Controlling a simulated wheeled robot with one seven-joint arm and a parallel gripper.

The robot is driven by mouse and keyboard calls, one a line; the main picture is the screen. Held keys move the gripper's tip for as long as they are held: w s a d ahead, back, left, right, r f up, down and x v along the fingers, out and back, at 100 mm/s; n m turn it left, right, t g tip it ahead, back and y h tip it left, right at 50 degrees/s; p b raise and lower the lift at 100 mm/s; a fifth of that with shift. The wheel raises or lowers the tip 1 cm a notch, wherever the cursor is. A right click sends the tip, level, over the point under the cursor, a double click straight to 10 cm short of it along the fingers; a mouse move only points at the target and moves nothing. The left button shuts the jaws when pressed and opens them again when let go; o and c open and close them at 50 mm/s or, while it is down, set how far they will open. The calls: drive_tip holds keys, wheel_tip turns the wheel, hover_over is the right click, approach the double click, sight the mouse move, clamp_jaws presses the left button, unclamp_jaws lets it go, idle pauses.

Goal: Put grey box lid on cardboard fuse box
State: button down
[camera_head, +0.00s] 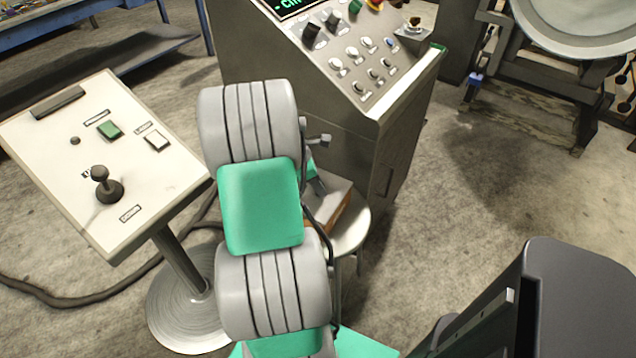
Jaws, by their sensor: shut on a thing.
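My own grey and green arm fills the middle of the view and hides my gripper and most of what lies behind it. Just right of the arm, a brown cardboard box (343,214), likely the fuse box, shows in part on a round pale stool. A flat grey piece (336,190), which may be the grey box lid, shows above the brown side. I cannot tell whether it rests on the box or is held over it.
The round stool seat (352,238) stands in front of a dark control cabinet (400,150) with knobs. At left is a pedestal panel (150,190) with a joystick, on a round metal base (180,320). A dark cable lies on the floor at left. Concrete floor at right is open.

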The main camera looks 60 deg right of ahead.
sight(308, 195)
drive_tip(key=shift+f, duration=0.3)
drive_tip(key=c, duration=1)
unclamp_jaws()
drive_tip(key=shift+c, duration=0.2)
drive_tip(key=p+v, duration=0.1)
drive_tip(key=v, duration=0.7)
drive_tip(key=shift+f, duration=0.1)
